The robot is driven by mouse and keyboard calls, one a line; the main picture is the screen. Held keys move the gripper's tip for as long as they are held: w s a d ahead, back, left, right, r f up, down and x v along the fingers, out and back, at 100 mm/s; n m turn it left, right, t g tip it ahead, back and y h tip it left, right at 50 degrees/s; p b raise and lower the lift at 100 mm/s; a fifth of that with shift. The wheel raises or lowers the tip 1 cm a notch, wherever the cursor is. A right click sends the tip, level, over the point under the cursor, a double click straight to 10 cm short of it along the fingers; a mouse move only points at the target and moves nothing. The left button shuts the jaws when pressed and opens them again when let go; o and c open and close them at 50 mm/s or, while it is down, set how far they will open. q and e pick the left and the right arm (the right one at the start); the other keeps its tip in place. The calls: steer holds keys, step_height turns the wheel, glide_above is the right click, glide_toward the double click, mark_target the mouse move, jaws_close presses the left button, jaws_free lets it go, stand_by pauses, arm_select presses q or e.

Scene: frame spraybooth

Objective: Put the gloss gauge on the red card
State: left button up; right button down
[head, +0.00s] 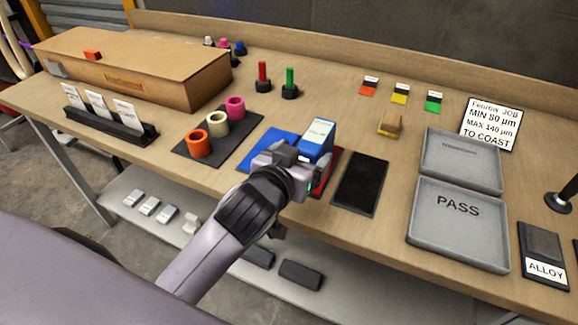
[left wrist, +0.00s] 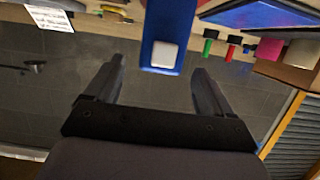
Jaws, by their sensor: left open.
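The gloss gauge, a blue block with a pale label face (head: 318,134), stands upright near the middle of the bench. The red card (head: 327,172) shows at the gauge's lower right, partly covered by my gripper. The gauge's foot is hidden, so I cannot tell how fully it rests on the card. My left gripper (head: 298,160) is open, just in front and left of the gauge. In the left wrist view, the blue gauge (left wrist: 153,53) with a white square lies just beyond the space between the spread fingers (left wrist: 158,80). My right gripper is not in view.
A blue card (head: 268,145) lies left of the gauge and a black card (head: 360,184) right of it. Orange, cream and pink rings (head: 217,124) stand on a dark mat at left. Grey trays (head: 458,228) sit at right. A cardboard box (head: 150,65) is at back left.

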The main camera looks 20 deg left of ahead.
arm_select(q)
steer(key=v, duration=0.6)
steer(key=shift+r, duration=0.1)
stand_by(0.3)
steer(key=s+a+f+m+g, duration=0.1)
steer(key=s+a+f+g, duration=0.4)
steer(key=s+f, duration=0.45)
steer(key=s+a+f+m+g, duration=0.1)
steer(key=s+a+f+g, duration=0.1)
steer(key=s+f+g, duration=0.6)
steer(key=w+d+f+t+h, duration=0.1)
steer(key=w+f+t, duration=0.3)
steer(key=f+t, duration=0.4)
steer(key=shift+d+f+t+h+p, duration=0.3)
steer(key=shift+d+f+t, duration=0.15)
steer(key=shift+d, duration=0.45)
